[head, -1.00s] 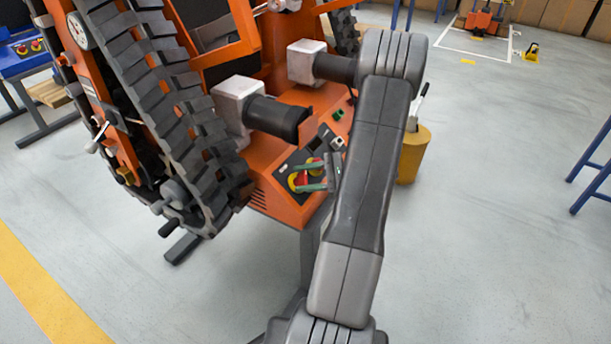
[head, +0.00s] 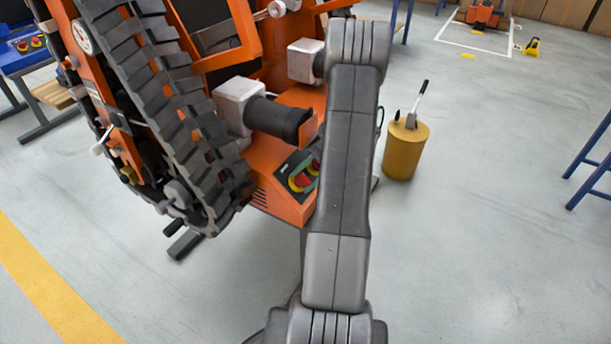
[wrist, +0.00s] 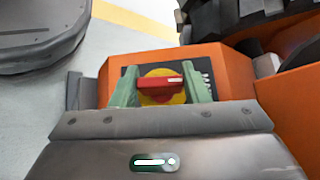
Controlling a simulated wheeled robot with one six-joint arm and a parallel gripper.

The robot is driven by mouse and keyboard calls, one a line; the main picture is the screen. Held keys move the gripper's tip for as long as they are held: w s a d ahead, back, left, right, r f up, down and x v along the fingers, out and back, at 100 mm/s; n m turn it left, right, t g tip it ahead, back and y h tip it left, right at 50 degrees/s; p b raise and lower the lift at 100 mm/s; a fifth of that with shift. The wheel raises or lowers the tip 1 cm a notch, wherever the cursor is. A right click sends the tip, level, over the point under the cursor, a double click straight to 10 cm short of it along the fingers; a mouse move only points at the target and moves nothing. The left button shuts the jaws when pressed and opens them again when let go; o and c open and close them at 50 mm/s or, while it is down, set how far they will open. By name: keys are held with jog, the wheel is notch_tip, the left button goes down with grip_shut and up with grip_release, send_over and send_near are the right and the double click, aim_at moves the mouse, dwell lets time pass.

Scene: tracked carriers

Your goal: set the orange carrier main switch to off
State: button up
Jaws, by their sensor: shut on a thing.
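The orange carrier (head: 283,202) stands left of my arm, with a dark control panel on its low front deck. On the panel is the main switch, a red handle on a yellow disc (head: 300,182). In the wrist view the red handle (wrist: 160,81) lies crosswise over the disc. My gripper (wrist: 161,84) has its green fingers at the two ends of the handle and is shut on it. In the head view my arm hides most of the gripper and part of the panel. The panel's white markings are too small to read.
The carrier's black track (head: 165,110) rises at the left. A grey block with a black cylinder (head: 280,117) stands close behind the panel. A yellow drum (head: 405,150) with a lever stands right of my arm. The floor further right is mostly clear.

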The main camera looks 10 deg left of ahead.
jog(key=shift+n+h, duration=0.3)
jog(key=o, duration=1)
jog(key=p+v, duration=0.3)
jog(key=v, duration=1.1)
jog(key=shift+f, duration=0.2)
